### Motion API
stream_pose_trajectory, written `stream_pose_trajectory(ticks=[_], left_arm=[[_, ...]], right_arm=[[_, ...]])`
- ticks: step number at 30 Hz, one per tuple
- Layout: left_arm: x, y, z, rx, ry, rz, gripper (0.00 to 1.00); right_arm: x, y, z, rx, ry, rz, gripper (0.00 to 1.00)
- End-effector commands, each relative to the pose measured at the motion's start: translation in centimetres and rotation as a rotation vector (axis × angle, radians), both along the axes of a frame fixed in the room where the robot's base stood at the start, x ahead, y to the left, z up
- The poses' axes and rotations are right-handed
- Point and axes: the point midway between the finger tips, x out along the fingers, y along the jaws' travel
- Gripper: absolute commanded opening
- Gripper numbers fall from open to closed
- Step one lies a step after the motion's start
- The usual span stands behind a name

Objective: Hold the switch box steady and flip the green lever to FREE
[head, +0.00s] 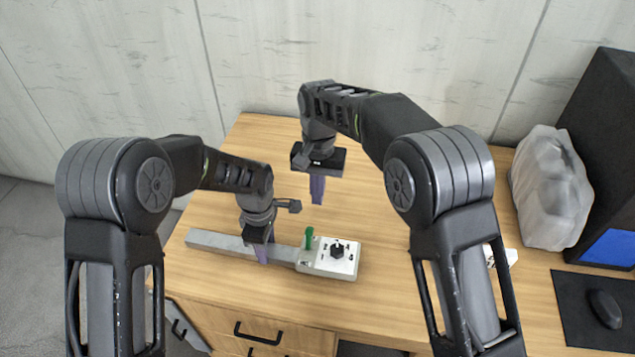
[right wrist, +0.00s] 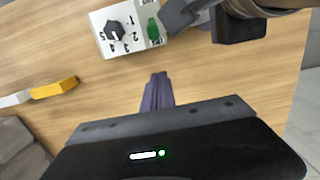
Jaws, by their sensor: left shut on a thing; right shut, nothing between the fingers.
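The switch box (head: 313,266) lies on the wooden table, with a white panel, a black knob (head: 337,250) and an upright green lever (head: 309,236) at its left end. A long grey bar (head: 215,240) extends from its left side. My left gripper (head: 262,256) is shut on the bar part of the box, just left of the lever. My right gripper (head: 317,192) is shut and empty, above the table behind the box. In the right wrist view, its closed fingers (right wrist: 157,90) point toward the box panel (right wrist: 128,24) and the green lever (right wrist: 153,30), apart from both.
A yellow and white piece (right wrist: 53,89) lies on the table in the right wrist view. The table behind the box is clear.

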Motion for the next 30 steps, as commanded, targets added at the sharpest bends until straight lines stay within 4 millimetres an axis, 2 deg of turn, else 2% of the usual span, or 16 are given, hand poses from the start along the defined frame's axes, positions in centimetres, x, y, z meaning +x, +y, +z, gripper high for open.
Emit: stream_pose_trajectory(ticks=[3, 6, 7, 9, 15, 27, 30], left_arm=[[0.1, 0.0, 0.1, -0.001, -0.002, 0.000, 0.00], [0.1, 0.0, 0.1, -0.001, -0.002, 0.000, 0.00], [0.1, 0.0, 0.1, -0.001, -0.002, 0.000, 0.00], [0.1, 0.0, 0.1, -0.001, -0.002, 0.000, 0.00], [0.1, 0.0, 0.0, -0.001, -0.002, 0.000, 0.00], [0.1, 0.0, 0.1, -0.001, -0.002, 0.000, 0.00], [0.1, 0.0, 0.1, -0.001, -0.002, 0.001, 0.00]], right_arm=[[-0.3, 0.0, -2.6, -0.002, 0.004, -0.001, 0.00], [-0.4, 0.0, -4.6, -0.002, 0.004, 0.000, 0.00], [-0.6, 0.1, -4.7, -0.001, 0.000, 0.001, 0.00], [-1.8, 0.5, -3.8, 0.001, -0.001, 0.002, 0.00], [-3.6, 1.0, -3.1, 0.000, -0.001, 0.001, 0.00], [-4.0, 1.0, -2.9, 0.000, 0.000, 0.000, 0.00], [-4.6, 1.2, -2.4, 0.002, -0.001, 0.001, 0.00]])
